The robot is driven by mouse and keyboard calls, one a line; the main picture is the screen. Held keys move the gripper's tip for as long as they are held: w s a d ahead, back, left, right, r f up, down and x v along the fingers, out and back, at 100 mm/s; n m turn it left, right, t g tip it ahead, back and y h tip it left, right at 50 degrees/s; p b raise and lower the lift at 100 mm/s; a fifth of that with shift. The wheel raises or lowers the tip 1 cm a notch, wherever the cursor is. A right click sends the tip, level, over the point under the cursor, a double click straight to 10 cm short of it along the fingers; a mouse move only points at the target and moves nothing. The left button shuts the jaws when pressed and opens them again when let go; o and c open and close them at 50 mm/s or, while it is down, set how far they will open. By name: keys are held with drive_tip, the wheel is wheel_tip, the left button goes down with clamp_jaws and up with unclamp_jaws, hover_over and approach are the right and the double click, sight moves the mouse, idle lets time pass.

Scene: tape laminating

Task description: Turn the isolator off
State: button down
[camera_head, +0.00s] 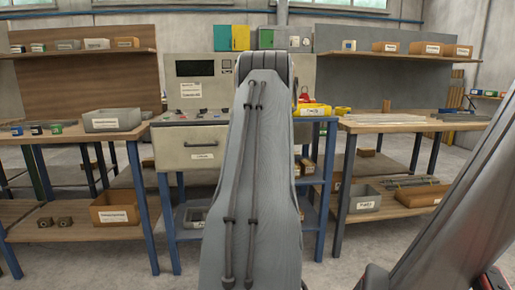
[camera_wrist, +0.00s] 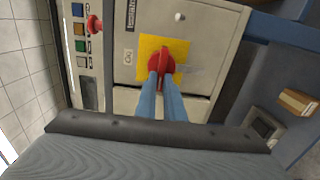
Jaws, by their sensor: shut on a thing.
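The isolator's red rotary handle (camera_wrist: 162,62) sits on a square yellow plate (camera_wrist: 178,50) on the grey cabinet front in the wrist view. My gripper (camera_wrist: 160,76) has its two blue fingers close together at the handle, shut on it. The fingers cover the lower part of the handle. The handle looks roughly in line with the fingers, but its exact setting is hard to tell. In the head view my arm blocks the middle of the machine (camera_head: 184,148), so the isolator and my gripper are hidden there.
A red mushroom button (camera_wrist: 94,24) is left of the isolator, beside a column of coloured buttons (camera_wrist: 79,30). A yellow tray (camera_head: 314,110) stands right of my arm. Workbenches with bins flank the machine, the left one holding a grey bin (camera_head: 113,123).

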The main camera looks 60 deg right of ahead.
drive_tip(key=c, duration=1.9)
unclamp_jaws()
drive_tip(key=shift+w, duration=0.2)
drive_tip(key=shift+o, duration=0.2)
drive_tip(key=shift+s, duration=0.1)
drive_tip(key=v, duration=0.7)
drive_tip(key=shift+s+a+p, duration=0.2)
drive_tip(key=shift+a+p, duration=0.15)
